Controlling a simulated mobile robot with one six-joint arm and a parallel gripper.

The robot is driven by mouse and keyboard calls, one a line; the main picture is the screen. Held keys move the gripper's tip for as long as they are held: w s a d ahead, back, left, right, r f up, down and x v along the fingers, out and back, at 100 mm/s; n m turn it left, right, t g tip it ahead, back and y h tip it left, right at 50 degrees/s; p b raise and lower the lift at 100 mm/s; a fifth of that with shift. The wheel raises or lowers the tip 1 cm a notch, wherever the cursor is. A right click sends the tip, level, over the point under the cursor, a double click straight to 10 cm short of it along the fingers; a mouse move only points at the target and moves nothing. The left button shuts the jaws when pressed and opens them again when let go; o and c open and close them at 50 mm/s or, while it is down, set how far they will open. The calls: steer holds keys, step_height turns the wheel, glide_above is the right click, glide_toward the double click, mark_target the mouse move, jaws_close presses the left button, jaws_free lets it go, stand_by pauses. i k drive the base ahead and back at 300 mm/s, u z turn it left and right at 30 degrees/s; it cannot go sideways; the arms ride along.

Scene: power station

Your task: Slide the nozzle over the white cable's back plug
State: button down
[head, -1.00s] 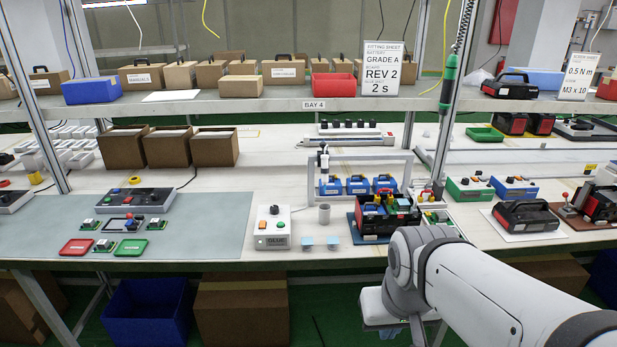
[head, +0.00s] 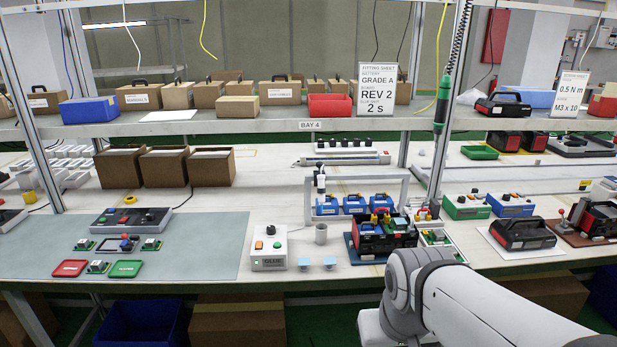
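The open black and red battery case (head: 370,243), with coloured parts and wires in its top, sits on a dark blue mat at the table's front. A small upright black-and-white tool (head: 320,182) hangs at the left of a white frame behind it; it may be the nozzle, but it is too small to be sure. I cannot make out the white cable or its back plug. A white box marked GLUE (head: 268,250) stands left of the case. My arm comes in from the lower right, in front of the table edge. Its fingers are out of sight.
A green mat (head: 210,250) lies at left. A shelf (head: 250,124) crosses above the table. Another battery pack (head: 522,233) lies at right.

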mark_target(320, 187)
steer(key=z, duration=0.65)
steer(key=i, duration=1.05)
steer(key=u, duration=1.05)
steer(key=i, duration=0.5)
steer(key=z, duration=0.05)
